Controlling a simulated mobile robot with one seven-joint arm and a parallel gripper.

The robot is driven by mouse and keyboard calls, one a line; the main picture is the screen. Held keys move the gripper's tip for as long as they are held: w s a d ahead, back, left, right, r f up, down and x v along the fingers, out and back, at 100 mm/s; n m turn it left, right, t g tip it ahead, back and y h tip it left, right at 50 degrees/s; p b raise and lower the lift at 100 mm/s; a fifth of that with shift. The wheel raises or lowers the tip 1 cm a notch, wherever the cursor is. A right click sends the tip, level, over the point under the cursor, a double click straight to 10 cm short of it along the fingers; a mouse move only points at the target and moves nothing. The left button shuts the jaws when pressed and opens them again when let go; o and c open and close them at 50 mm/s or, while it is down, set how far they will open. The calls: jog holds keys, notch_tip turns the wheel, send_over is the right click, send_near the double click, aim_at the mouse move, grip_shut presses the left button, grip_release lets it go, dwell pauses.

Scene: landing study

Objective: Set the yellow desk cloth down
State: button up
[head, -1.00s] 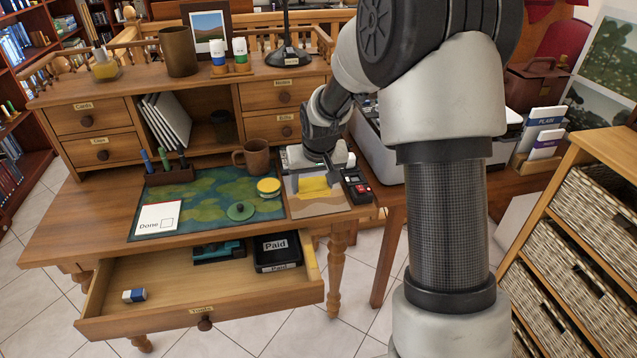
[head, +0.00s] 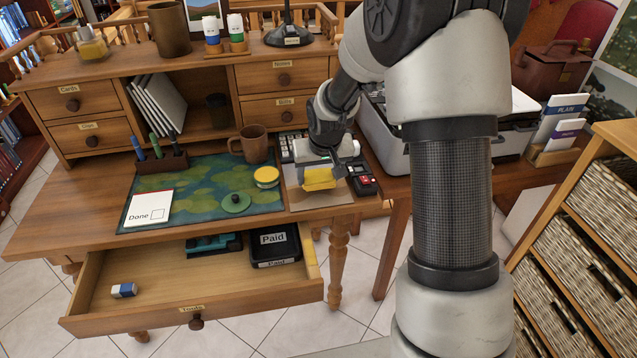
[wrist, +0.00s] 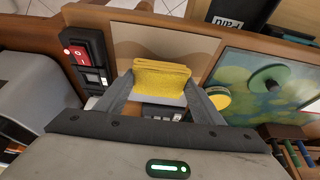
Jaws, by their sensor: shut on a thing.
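The yellow desk cloth (head: 319,179) is a folded, ribbed pad. My gripper (head: 320,168) is shut on it and points down over the right end of the desk. In the wrist view the cloth (wrist: 161,77) sits between the two fingertips of my gripper (wrist: 160,95). Beneath it is a tan mat with wavy bands (head: 318,202), which also shows in the wrist view (wrist: 125,42). I cannot tell whether the cloth touches the mat. The fingers hide part of it in the head view.
A red-buttoned black device (head: 363,184) lies right of the mat. To the left are a green patterned mat (head: 195,200), a yellow-topped round tin (head: 266,176) and a brown mug (head: 254,144). The open drawer (head: 200,314) juts out in front, holding a Paid tray (head: 274,250).

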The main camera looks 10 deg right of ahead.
jog(key=shift+f, duration=1.05)
jog(key=shift+f, duration=0.1)
jog(key=shift+f+b, duration=0.15)
jog(key=shift+b, duration=0.2)
jog(key=o, duration=1.1)
